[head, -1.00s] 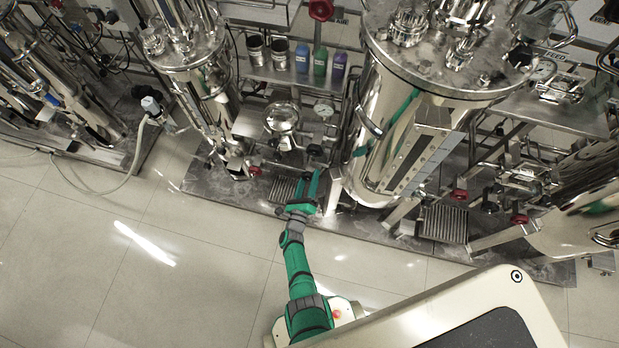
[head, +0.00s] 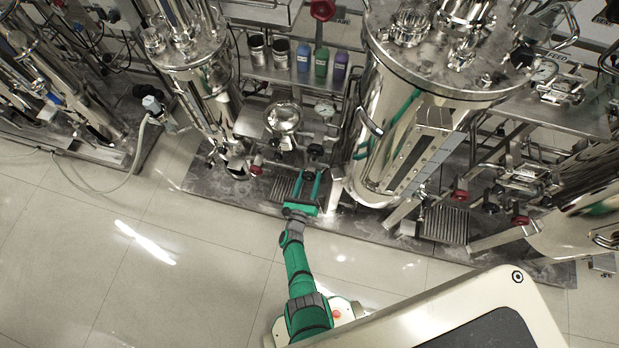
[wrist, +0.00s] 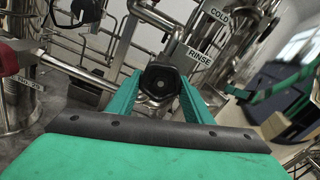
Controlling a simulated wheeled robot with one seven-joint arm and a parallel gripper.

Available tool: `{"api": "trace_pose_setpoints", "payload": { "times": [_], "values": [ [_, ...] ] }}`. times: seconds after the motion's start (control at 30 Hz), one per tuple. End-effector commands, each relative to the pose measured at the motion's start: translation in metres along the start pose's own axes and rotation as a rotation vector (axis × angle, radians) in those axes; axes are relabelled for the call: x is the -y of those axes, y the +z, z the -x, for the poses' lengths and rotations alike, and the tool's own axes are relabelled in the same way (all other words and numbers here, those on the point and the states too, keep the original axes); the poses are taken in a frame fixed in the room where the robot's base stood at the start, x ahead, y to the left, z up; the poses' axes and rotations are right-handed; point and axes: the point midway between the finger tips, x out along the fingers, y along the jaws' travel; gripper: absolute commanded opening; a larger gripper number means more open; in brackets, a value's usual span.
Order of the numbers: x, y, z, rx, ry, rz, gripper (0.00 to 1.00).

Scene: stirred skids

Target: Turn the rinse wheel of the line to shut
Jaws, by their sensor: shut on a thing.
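The rinse wheel (wrist: 162,82) is a dark, faceted knob in the middle of the wrist view, with a RINSE label (wrist: 199,56) just above and to its right. My gripper (wrist: 163,88) has one green finger on each side of the knob and is shut on it. In the head view my gripper (head: 311,178) reaches over the skid's front edge, and the dark wheel (head: 314,151) shows at its fingertips. The wheel's far side and stem are hidden.
A red handle (wrist: 12,60) is close on the left in the wrist view. A COLD label (wrist: 220,16) is on piping at upper right. In the head view a large steel tank (head: 400,130) stands right of my gripper and a slimmer vessel (head: 205,95) left. The floor in front is clear.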

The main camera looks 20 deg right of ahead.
Motion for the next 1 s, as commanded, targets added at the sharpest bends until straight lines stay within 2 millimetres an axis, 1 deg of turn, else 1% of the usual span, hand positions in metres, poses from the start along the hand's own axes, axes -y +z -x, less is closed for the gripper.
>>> {"api": "trace_pose_setpoints", "payload": {
  "times": [0.27,0.3,0.33,0.37,0.63,0.73,0.87,1.0],
  "values": [
    [0.001,-0.002,0.001,-0.003,-0.002,-0.001,0.24],
    [0.001,-0.001,0.001,-0.003,-0.002,-0.001,0.53],
    [0.001,-0.001,0.001,-0.003,-0.001,-0.001,0.60],
    [0.001,-0.001,0.001,-0.002,-0.001,-0.001,0.65],
    [0.000,0.000,0.000,-0.001,0.000,0.000,0.65],
    [0.000,0.000,0.004,0.000,0.000,0.000,0.65],
    [-0.001,-0.001,0.019,0.000,0.003,0.000,0.65],
    [0.000,-0.001,0.045,0.000,0.004,0.001,0.65]
  ]
}}
